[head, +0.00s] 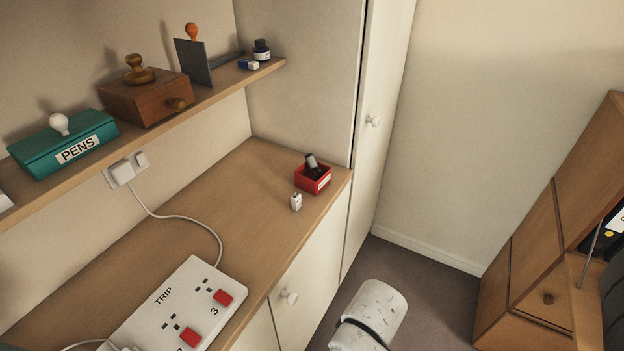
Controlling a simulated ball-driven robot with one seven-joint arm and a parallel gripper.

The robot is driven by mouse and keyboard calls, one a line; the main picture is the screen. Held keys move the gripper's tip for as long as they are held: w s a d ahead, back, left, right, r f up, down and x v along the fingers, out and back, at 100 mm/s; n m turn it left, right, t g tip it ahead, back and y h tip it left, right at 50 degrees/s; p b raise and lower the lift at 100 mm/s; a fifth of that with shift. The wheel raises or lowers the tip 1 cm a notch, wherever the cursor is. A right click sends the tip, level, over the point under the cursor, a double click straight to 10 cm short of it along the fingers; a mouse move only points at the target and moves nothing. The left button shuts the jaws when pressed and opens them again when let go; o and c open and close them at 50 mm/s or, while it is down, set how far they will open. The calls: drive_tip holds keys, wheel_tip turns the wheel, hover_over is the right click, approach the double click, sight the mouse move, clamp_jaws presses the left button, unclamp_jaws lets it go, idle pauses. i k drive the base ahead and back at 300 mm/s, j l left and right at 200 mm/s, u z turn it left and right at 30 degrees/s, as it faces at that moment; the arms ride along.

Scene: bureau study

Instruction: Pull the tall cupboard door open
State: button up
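The tall cupboard (300,75) is cream and stands at the far end of the worktop in the head view. Its narrow door (385,75) faces right and is seen at a steep angle. The door looks shut, with a thin dark line along its near edge. A round white knob (373,121) sits on the door at about mid-picture height. My gripper is not in view. A white rounded part with a black band at the bottom looks like my own arm; it is apart from the knob in the picture.
The worktop (190,225) holds a power strip (180,310), a red box (313,178) and a small white item (296,202). A low cupboard knob (289,297) sticks out below. A wooden cabinet (535,250) stands at right. Grey floor (425,285) lies clear between.

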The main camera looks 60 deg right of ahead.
sight(389, 22)
drive_tip(key=z, duration=1.5)
